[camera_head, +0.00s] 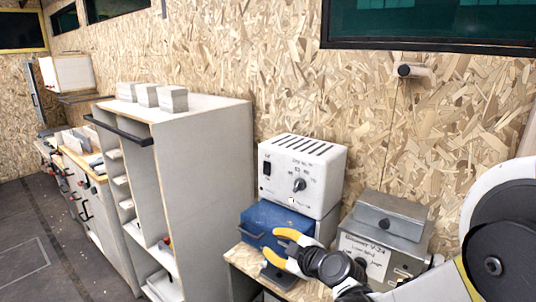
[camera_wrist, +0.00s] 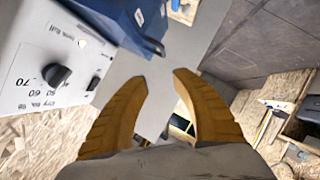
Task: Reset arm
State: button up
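My gripper (camera_head: 274,241) has two yellow fingers and sits in front of the blue box (camera_head: 268,222) in the head view. In the wrist view the fingers of my gripper (camera_wrist: 160,77) stand apart with nothing between them. My arm comes in from the lower right of the head view. A white box with a dial (camera_head: 301,174) stands behind and above my gripper, on top of the blue box. The dial box also shows at the left of the wrist view (camera_wrist: 32,48). I cannot tell whether my gripper touches anything.
A grey metal box (camera_head: 385,224) stands right of the blue box, close to my arm. A wooden surface (camera_head: 245,262) lies below them. A tall white shelf unit (camera_head: 205,180) stands to the left with several small blocks (camera_head: 173,100) on top. Open floor (camera_head: 45,235) shows at far left.

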jog(key=s+d+r+m+g+h, duration=0.1)
jog(key=s+d+m+h, duration=0.1)
jog(key=s+d+m, duration=0.3)
jog(key=s+d+r+m+g+h, duration=0.1)
jog(key=s+d+m, duration=0.4)
jog(key=s, duration=0.7)
jog(key=s+d+r+m+g+h, duration=0.1)
jog(key=s+d+m+g+h, duration=0.1)
jog(key=s+d+m+h, duration=0.2)
jog(key=s+d+m, duration=0.1)
jog(key=s+d, duration=0.2)
jog(key=s, duration=0.2)
jog(key=shift+d, duration=0.15)
jog(key=shift+w, duration=0.1)
dwell(0.5)
